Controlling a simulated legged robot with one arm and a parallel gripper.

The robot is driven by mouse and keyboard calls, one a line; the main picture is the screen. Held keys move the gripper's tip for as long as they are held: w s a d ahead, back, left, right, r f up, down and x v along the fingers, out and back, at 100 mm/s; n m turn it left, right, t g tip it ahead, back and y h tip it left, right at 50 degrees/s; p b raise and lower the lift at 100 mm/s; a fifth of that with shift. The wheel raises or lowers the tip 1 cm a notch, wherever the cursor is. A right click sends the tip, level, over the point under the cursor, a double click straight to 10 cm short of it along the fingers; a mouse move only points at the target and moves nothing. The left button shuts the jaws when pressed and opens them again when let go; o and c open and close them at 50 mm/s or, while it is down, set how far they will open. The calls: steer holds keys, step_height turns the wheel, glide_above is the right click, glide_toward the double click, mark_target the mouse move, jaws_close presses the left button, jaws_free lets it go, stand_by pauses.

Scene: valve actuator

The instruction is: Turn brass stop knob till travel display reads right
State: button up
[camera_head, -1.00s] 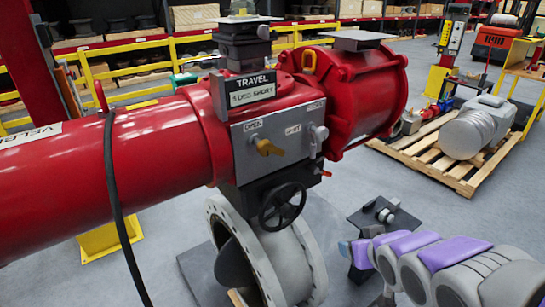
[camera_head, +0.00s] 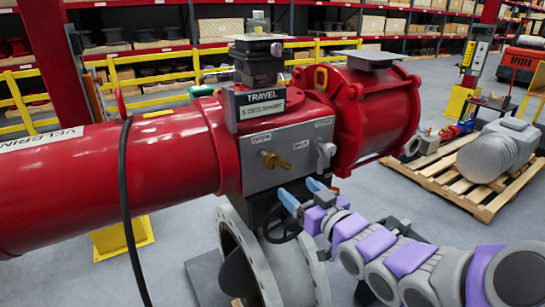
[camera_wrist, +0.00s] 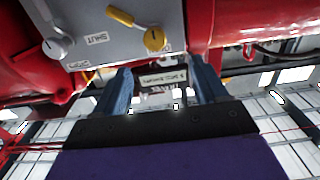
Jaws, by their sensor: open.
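The brass stop knob (camera_head: 275,160) sticks out of the grey panel on the red actuator, under a label that seems to read OPEN. It also shows in the wrist view (camera_wrist: 153,39), with a brass lever to its upper left. The travel display (camera_head: 262,103) above the panel reads "5 DEG SHORT". In the wrist view the display (camera_wrist: 163,78) appears upside down between my fingers. My gripper (camera_head: 299,190) has blue fingers, spread apart and empty. It is below and right of the brass knob, not touching it.
A black handwheel (camera_head: 282,222) and grey valve flange (camera_head: 248,262) lie below, close to my gripper. A black cable (camera_head: 128,210) hangs at left. A pallet (camera_head: 455,187) stands at right.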

mark_target(274, 162)
steer(key=p+x, duration=0.3)
steer(key=x, duration=0.1)
steer(key=d+p+x, duration=0.1)
steer(key=p+x, duration=0.2)
steer(key=x, duration=0.1)
steer(key=w+p+x, duration=0.1)
steer(key=p+x, duration=0.2)
steer(key=x, duration=0.1)
steer(key=shift+w+r, duration=0.1)
steer(key=shift+w, duration=0.15)
steer(key=shift+a, duration=0.85)
steer(key=shift+w+d, duration=0.1)
steer(key=shift+d, duration=0.45)
steer(key=c, duration=0.6)
steer(key=shift+a, duration=0.1)
steer(key=c, duration=0.5)
